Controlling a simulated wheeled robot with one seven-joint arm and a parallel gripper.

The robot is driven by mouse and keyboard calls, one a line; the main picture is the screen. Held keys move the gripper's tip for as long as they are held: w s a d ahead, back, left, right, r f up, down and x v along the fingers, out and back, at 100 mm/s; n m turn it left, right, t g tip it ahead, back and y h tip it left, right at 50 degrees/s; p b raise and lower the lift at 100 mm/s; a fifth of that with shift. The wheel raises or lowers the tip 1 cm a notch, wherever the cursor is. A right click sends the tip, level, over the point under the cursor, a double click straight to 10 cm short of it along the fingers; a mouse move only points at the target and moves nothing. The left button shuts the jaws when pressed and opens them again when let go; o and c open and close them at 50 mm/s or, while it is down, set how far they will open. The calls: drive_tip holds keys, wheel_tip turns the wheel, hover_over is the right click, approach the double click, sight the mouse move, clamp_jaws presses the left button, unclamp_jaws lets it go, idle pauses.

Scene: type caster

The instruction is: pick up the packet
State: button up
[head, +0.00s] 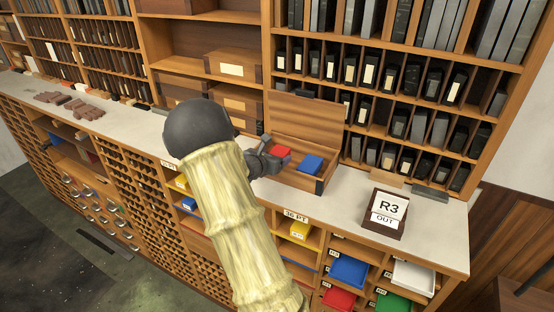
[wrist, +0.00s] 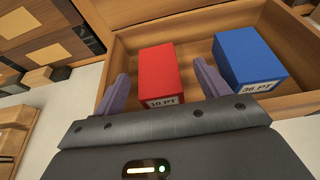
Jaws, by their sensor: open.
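A red packet (wrist: 158,70) labelled "10 PT" and a blue packet (wrist: 248,58) labelled "36 PT" lie side by side in an open wooden box (wrist: 290,105). In the head view the red packet (head: 281,151) is on the left and the blue packet (head: 311,164) on the right. My gripper (wrist: 161,75) is open at the box's near side. In the wrist view its fingers stand on either side of the red packet, the right finger in the gap between the packets. I cannot tell how deep they reach. In the head view my arm partly hides the gripper (head: 268,158).
The box's raised lid (head: 302,115) stands behind the packets. The box sits on a pale counter (head: 345,185) against tall shelves. Several dark brown blocks (head: 70,103) lie far left.

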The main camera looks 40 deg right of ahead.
drive_tip(key=shift+s+a+f, duration=0.15)
drive_tip(key=shift+s+f, duration=0.05)
drive_tip(key=shift+f, duration=0.25)
drive_tip(key=shift+s+a+f, duration=0.15)
drive_tip(key=shift+f, duration=0.3)
drive_tip(key=c, duration=1)
clamp_jaws()
drive_tip(key=shift+w+r+y, duration=0.1)
drive_tip(key=shift+w+y, duration=0.05)
drive_tip(key=shift+y, duration=0.15)
drive_tip(key=shift+w+a, duration=0.1)
drive_tip(key=shift+w, duration=0.1)
drive_tip(key=shift+w+r, duration=0.2)
drive_tip(key=shift+r, duration=0.25)
drive_tip(key=r, duration=0.2)
drive_tip(key=r+b, duration=0.1)
drive_tip(key=r, duration=0.5)
drive_tip(key=shift+d+r, duration=0.25)
drive_tip(key=shift+d, duration=0.05)
drive_tip(key=shift+r, duration=0.55)
drive_tip(key=shift+w, duration=0.25)
